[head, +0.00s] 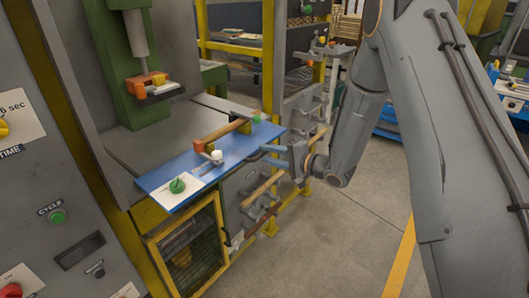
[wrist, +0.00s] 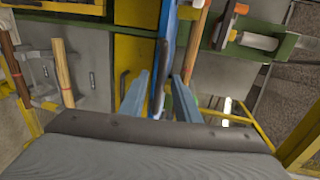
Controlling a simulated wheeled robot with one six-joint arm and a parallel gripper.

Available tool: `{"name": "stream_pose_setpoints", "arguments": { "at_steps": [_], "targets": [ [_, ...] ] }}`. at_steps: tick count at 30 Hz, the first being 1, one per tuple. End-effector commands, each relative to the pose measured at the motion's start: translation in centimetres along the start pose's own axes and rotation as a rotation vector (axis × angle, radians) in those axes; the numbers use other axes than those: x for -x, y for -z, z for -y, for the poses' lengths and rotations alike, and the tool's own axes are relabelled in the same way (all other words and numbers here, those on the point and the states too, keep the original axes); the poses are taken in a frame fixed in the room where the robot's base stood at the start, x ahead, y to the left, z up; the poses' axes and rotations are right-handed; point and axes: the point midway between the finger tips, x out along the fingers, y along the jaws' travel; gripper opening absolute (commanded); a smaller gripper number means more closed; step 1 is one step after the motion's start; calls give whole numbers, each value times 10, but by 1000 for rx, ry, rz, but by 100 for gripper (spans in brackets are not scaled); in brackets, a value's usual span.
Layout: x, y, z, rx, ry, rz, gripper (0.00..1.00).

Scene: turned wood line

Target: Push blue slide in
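The blue slide (head: 240,152) is a flat blue plate sticking out from the front of the grey machine table in the head view. It carries a turned wooden piece (head: 222,132) on an orange support and a dark yellow support. In the wrist view the slide (wrist: 168,32) shows as a narrow blue strip seen edge on, with a grey curved handle (wrist: 160,84) at its front. My gripper (head: 265,154) is at the slide's front edge, right of its middle. In the wrist view my gripper (wrist: 159,78) is open, its fingers on either side of the handle; I cannot tell whether they touch it.
A green press (head: 130,60) stands behind. A control panel (head: 60,215) is at the left. A rack with wooden pieces (head: 262,190) is below my gripper. The floor (head: 340,240) in front is clear.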

Motion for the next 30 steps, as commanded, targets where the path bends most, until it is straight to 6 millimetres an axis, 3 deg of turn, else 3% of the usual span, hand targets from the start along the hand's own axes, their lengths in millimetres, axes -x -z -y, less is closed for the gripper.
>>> {"name": "stream_pose_setpoints", "arguments": {
  "at_steps": [6, 14, 20, 30],
  "targets": [
    [-17, 0, 0, 0, -2, 0, 29],
    [-19, 0, 0, 0, -1, -1, 29],
    [-19, 0, 0, 0, -1, -1, 0],
    [-22, 0, 0, 1, -1, 0, 0]
  ]
}}
